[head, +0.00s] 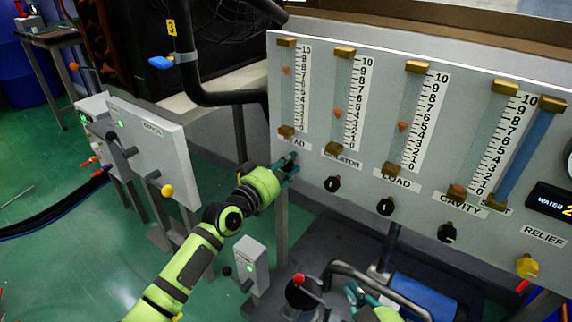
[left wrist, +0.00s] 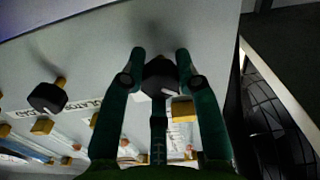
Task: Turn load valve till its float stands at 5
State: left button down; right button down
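The load valve knob (head: 385,207) is black and sits under the tube above the LOAD label (head: 395,181). That tube's orange float (head: 403,126) stands at about 4 to 5. My left gripper (head: 289,165) is at the leftmost knob, under a label whose readable end is "AD", and hides that knob in the head view. In the left wrist view, the left gripper's fingers (left wrist: 160,62) close on both sides of a black knob (left wrist: 159,78).
The isolator knob (head: 332,184) and cavity knob (head: 447,232) flank the load knob on the panel. A yellow relief knob (head: 527,266) is at the right. Grey pipework (head: 350,272) and a small grey box (head: 250,265) stand below the panel.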

pick_arm(q)
jog(key=shift+w+r+n, duration=0.1)
jog(key=shift+r+n, duration=0.1)
jog(key=shift+n, duration=0.2)
jog(key=c, duration=0.9)
grip_release()
jog(key=shift+a+f, duration=0.1)
jog(key=shift+f, duration=0.05)
jog(key=shift+s+a, duration=0.2)
jog(key=shift+s, duration=0.2)
jog(key=v, duration=1.1)
